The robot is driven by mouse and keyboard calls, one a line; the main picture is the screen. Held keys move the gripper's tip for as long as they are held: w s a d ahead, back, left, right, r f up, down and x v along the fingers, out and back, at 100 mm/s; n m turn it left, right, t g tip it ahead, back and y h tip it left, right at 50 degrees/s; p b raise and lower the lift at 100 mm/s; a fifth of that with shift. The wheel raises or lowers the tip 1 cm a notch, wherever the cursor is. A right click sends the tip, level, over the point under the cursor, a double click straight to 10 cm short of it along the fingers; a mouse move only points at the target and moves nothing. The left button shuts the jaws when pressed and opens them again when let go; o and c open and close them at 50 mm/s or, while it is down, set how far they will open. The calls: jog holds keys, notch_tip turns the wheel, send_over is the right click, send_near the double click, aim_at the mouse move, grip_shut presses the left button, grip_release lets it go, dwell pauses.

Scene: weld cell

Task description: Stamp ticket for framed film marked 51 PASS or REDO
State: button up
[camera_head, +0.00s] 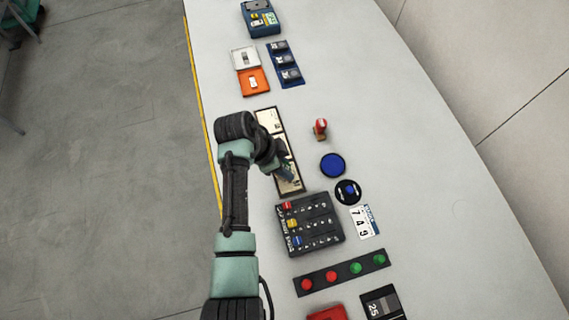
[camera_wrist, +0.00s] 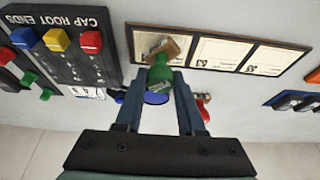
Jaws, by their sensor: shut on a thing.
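My gripper (camera_wrist: 157,82) is shut on a green-handled stamp (camera_wrist: 159,74) with a wooden base, seen in the wrist view. The stamp is over the end panel of the dark-framed ticket holder (camera_wrist: 224,35), which has three pale printed cards. I cannot tell whether its base touches the card. In the head view my gripper (camera_head: 285,173) is at the near end of this holder (camera_head: 283,143), and the stamp is hard to make out. A red-topped stamp (camera_head: 320,128) stands to the right of the holder. No marking 51 is readable.
A round blue pad (camera_head: 332,165) and a black disc with a blue knob (camera_head: 348,191) lie right of my gripper. A switch panel (camera_head: 310,224), number card (camera_head: 366,222) and button strip (camera_head: 342,273) are nearer. White (camera_head: 244,58) and orange (camera_head: 252,82) trays are farther. The table's right side is clear.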

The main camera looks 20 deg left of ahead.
jog(key=shift+s+f+b, duration=0.1)
jog(key=shift+f+b, duration=0.3)
jog(key=shift+f, duration=0.2)
dwell(1.3)
jog(key=shift+r, duration=0.1)
jog(key=shift+r+p, duration=3.15)
jog(key=shift+r, duration=0.3)
